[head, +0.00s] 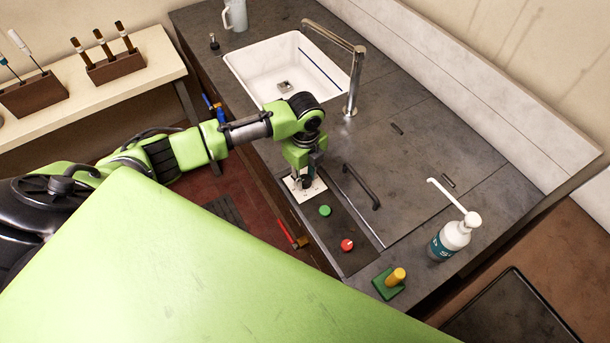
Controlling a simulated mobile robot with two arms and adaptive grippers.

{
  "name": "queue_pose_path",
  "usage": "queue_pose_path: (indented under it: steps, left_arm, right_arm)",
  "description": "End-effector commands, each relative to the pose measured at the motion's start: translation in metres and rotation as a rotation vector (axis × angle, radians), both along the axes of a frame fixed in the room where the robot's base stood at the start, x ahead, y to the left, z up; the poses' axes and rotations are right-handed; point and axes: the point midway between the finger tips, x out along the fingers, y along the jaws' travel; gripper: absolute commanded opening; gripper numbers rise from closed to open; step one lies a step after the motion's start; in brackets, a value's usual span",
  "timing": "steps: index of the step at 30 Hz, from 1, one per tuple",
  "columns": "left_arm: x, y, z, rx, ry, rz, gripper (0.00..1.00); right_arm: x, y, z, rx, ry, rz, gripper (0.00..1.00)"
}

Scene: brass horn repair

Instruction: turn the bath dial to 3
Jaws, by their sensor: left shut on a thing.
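The bath dial's white plate (316,189) lies on the dark control strip at the front of the grey counter. My left gripper (305,184) points down over this plate and is shut on the dial's knob. The fingers hide most of the knob, and the marks on the plate are too small to read, so I cannot tell the setting. My right gripper is out of view.
A green button (325,210) and a red button (347,245) sit close by on the strip. A black handle (361,187), a pump bottle (452,240) and a yellow-handled tool on a green base (389,284) stand to the right. A sink (250,62) lies behind.

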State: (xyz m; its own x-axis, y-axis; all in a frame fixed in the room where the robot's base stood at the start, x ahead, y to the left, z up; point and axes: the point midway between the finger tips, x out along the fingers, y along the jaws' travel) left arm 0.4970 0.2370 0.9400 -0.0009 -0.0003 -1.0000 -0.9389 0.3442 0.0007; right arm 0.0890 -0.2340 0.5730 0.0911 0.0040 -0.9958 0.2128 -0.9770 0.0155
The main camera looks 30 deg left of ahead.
Motion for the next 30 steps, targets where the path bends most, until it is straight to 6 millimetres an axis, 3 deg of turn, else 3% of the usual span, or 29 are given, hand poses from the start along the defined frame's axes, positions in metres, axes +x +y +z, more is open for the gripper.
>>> queue_pose_path:
  steps: [6,7,9,22,30]
  left_arm:
    - [0.002,0.0,0.002,0.0,-0.005,-0.001,0.05]
    - [0.002,0.0,0.002,0.0,-0.005,0.0,0.29]
    - [0.002,0.0,0.002,0.0,-0.005,0.0,0.42]
    - [0.001,0.0,0.008,0.0,-0.003,0.001,0.42]
    - [0.002,0.0,0.059,-0.001,-0.007,0.0,0.42]
  right_arm:
    - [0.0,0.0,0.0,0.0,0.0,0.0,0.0]
    - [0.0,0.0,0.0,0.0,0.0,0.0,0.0]
    - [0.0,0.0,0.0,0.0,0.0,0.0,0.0]
    - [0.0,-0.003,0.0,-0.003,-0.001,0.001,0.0]
    - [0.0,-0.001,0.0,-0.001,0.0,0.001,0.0]
